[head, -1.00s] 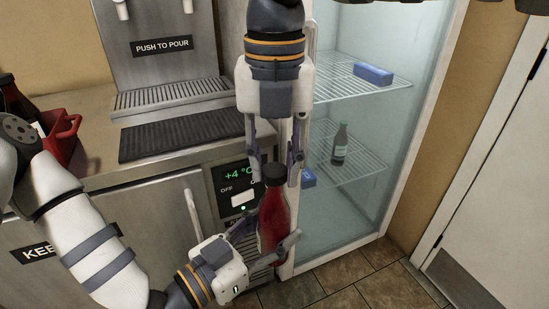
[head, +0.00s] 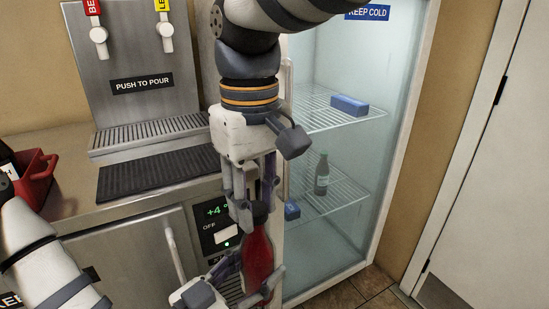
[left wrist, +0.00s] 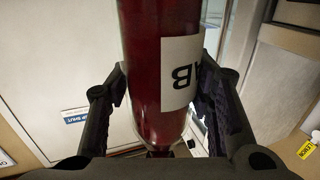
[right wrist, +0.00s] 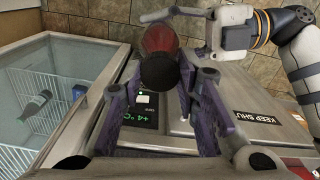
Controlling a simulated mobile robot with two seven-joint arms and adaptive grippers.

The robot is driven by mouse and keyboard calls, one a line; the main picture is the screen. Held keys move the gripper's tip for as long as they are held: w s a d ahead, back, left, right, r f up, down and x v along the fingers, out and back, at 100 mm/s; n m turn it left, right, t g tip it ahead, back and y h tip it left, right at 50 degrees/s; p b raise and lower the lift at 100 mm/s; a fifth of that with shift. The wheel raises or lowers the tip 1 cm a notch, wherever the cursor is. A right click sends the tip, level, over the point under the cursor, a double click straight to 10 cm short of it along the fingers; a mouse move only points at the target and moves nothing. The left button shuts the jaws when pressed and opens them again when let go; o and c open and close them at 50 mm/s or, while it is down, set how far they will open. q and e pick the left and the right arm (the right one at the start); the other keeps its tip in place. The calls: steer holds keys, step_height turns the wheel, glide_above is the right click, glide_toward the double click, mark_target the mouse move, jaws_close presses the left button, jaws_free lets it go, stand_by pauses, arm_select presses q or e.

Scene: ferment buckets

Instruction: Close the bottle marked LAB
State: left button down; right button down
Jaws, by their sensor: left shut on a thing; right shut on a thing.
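A dark red bottle (head: 258,258) stands roughly upright in front of the steel counter. The left wrist view shows it close up (left wrist: 145,75), with a white label (left wrist: 181,73) on which "AB" reads upside down. My left gripper (head: 252,277) is shut on the bottle's body. A black cap (head: 259,211) sits at the bottle's top. It also shows end-on in the right wrist view (right wrist: 160,71). My right gripper (head: 253,203) points down from above and is shut on the cap. I cannot tell how tightly the cap sits.
A red basket (head: 38,178) is on the counter at the left. The drip mat (head: 155,172) is empty. A white door (head: 480,170) is far right.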

steer(key=c, duration=1.2)
jaws_free()
steer(key=shift+r, duration=0.15)
step_height(320, 180, up, 4)
steer(key=shift+r, duration=0.15)
steer(key=shift+c, duration=0.5)
